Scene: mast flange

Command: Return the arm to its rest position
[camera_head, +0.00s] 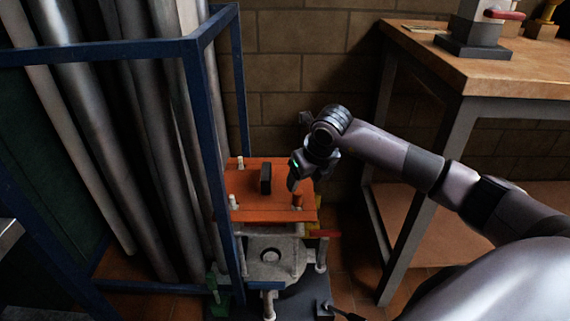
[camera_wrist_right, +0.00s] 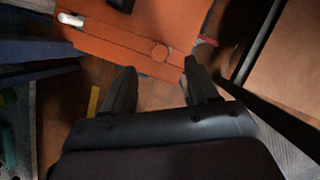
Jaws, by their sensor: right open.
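My right gripper (camera_head: 294,186) is over the right edge of the orange plate (camera_head: 245,185), its arm coming in from the right. In the right wrist view its two fingers stand apart with nothing between them (camera_wrist_right: 160,82). That view also shows the orange plate (camera_wrist_right: 120,38) beyond the fingertips, with a round orange peg top (camera_wrist_right: 159,52) near its edge. The peg (camera_head: 297,200) shows close below the gripper in the head view; I cannot tell the exact gap. My left gripper is in neither view.
A black block (camera_head: 265,178) stands on the plate, with white pegs (camera_head: 233,201) at its left. A grey flange (camera_head: 270,256) sits below. A blue frame (camera_head: 208,130) with metal pipes stands left. A wooden-topped workbench (camera_head: 490,75) stands right, close to my arm.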

